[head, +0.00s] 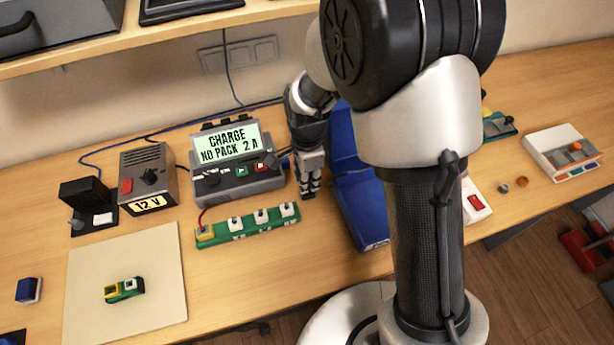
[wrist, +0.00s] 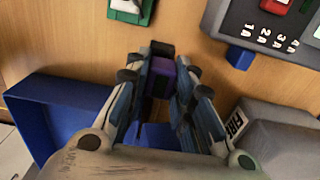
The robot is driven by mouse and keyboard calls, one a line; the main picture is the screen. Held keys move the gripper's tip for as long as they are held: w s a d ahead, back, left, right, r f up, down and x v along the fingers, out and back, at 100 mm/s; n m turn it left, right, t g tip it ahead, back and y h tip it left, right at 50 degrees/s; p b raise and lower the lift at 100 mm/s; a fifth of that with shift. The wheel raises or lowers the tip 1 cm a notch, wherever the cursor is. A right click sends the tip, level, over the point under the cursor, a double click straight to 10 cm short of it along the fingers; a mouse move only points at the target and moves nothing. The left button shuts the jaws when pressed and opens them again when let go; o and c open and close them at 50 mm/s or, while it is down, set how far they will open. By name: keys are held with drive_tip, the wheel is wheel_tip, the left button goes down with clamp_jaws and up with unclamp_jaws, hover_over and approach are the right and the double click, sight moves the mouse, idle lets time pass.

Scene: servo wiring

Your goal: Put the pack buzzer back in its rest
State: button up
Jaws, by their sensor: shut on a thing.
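My gripper (head: 311,190) is shut on a small purple and black block, which I take to be the pack buzzer (wrist: 160,83). In the wrist view my gripper (wrist: 160,72) has its fingers on either side of the block, hiding parts of it. In the head view it hangs just right of the charger (head: 240,183), left of the blue open box (head: 358,205). Whether the block touches the table I cannot tell. I cannot make out which thing is the buzzer's rest; a blue part (wrist: 155,136) shows low between my fingers.
A green strip with white sockets (head: 249,225) lies in front of the charger. A grey block with lettering (wrist: 275,140) and a small blue block (wrist: 239,57) are close on the wrist view's right. A pale mat (head: 163,250) and 12 V supply (head: 148,178) stand further left.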

drive_tip(key=shift+f+b, duration=0.9)
drive_tip(key=shift+f, duration=0.4)
drive_tip(key=o, duration=1)
wheel_tip(320, 180, up, 12)
drive_tip(key=shift+r, duration=0.1)
drive_tip(key=s+d+r+n+t, duration=0.1)
drive_tip(key=s+d+r+n, duration=0.3)
drive_tip(key=s+n, duration=0.1)
drive_tip(key=s+d+r+n+t, duration=0.2)
drive_tip(key=s+d+r+n, duration=0.2)
drive_tip(key=s, duration=0.4)
drive_tip(key=s+d+r+n+t, duration=0.1)
drive_tip(key=s+d+r+n, duration=0.3)
drive_tip(key=s+r+n, duration=0.1)
drive_tip(key=shift+s+d+n+t, duration=0.15)
drive_tip(key=shift+s+d+n, duration=0.05)
drive_tip(key=shift+s, duration=0.25)
drive_tip(key=shift+s+d+n+t, duration=0.15)
drive_tip(key=shift+s+n, duration=0.05)
drive_tip(key=shift+s, duration=0.2)
